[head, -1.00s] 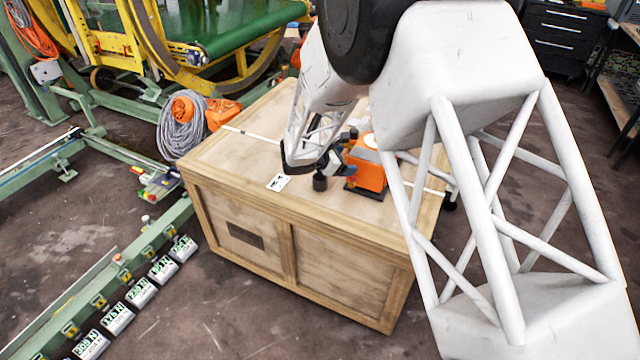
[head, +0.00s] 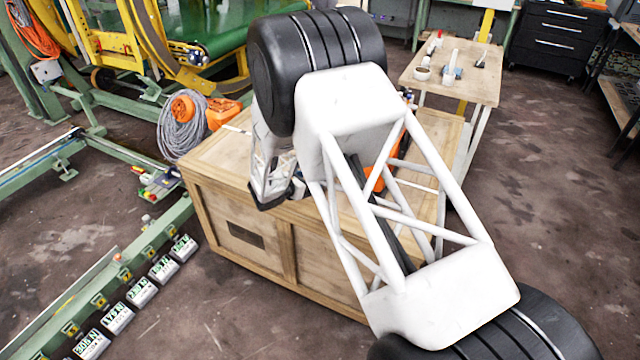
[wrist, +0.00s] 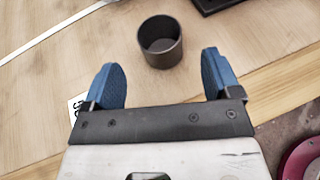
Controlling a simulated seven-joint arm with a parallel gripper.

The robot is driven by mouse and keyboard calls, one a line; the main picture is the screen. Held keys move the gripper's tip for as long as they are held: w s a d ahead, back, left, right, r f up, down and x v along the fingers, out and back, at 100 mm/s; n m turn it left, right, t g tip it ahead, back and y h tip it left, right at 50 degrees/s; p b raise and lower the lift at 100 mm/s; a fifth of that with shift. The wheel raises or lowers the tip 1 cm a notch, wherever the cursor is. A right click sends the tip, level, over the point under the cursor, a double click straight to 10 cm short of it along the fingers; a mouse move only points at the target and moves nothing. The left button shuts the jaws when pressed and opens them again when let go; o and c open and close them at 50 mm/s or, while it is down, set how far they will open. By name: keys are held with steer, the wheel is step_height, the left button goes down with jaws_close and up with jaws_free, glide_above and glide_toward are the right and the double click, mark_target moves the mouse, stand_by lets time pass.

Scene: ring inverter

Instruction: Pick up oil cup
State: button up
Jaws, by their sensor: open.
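The oil cup, a small dark grey open-topped cup (wrist: 160,46), stands upright on the wooden crate top (wrist: 240,40) in the wrist view. My gripper (wrist: 161,62) has two blue fingers spread wide. The cup is ahead of it, roughly centred between the fingers' lines and slightly beyond the tips. Nothing is held, and no finger touches the cup. In the head view my white arm hides the cup and my fingers.
An orange device (head: 372,180) on the crate shows partly behind my arm. A dark object (wrist: 210,4) lies beyond the cup at upper right. A white strap (wrist: 50,32) crosses the crate. A side table (head: 484,82) with small items stands behind.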

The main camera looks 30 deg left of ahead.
steer(key=shift+x, duration=1.3)
steer(key=shift+d, duration=0.1)
steer(key=shift+x, duration=2.55)
steer(key=c, duration=1)
steer(key=shift+r, duration=0.15)
steer(key=shift+c, duration=0.2)
